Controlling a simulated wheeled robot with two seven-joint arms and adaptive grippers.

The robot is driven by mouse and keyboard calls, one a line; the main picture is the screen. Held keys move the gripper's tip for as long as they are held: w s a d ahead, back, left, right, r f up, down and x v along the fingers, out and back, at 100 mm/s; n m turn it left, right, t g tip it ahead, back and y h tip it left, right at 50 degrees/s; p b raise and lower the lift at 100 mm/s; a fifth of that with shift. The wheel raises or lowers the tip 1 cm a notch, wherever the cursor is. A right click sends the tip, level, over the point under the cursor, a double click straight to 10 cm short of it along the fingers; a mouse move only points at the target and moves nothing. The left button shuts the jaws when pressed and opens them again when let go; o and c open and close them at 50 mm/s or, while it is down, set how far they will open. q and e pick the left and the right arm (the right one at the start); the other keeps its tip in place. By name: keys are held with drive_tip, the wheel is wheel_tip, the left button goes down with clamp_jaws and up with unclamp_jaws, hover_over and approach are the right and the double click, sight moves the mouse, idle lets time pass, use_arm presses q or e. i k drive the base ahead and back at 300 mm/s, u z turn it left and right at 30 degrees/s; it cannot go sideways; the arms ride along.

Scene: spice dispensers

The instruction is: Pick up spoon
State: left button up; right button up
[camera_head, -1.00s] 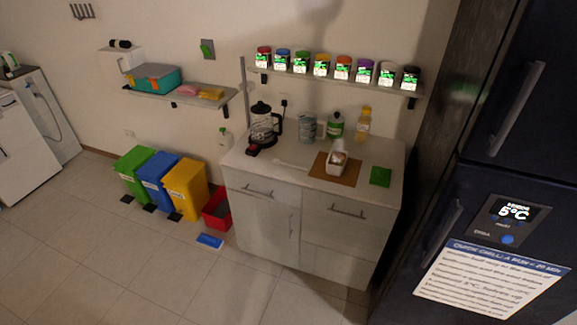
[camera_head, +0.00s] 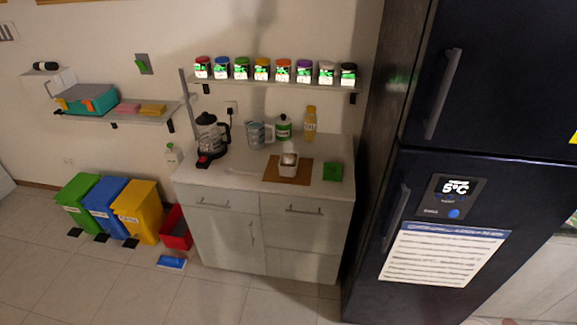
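A long, thin, pale object that looks like the spoon (camera_head: 243,171) lies on the white counter top, left of the brown board. It is faint against the counter, so its shape is hard to tell. A small white container (camera_head: 289,166) with something white sticking up from it stands on the brown board (camera_head: 271,173). Neither of my grippers is in view.
A kettle-like glass jug (camera_head: 209,136), a measuring jug (camera_head: 258,135), bottles and a green block (camera_head: 333,172) stand on the counter. Spice jars line the shelf above. A dark fridge (camera_head: 400,215) stands right. Coloured bins (camera_head: 138,207) stand left.

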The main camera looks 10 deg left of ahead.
sight(227, 171)
drive_tip(key=k, duration=0.6)
drive_tip(key=u, duration=0.8)
drive_tip(key=i, duration=1.25)
drive_tip(key=z, duration=0.45)
drive_tip(key=i, duration=0.7)
drive_tip(key=z, duration=0.7)
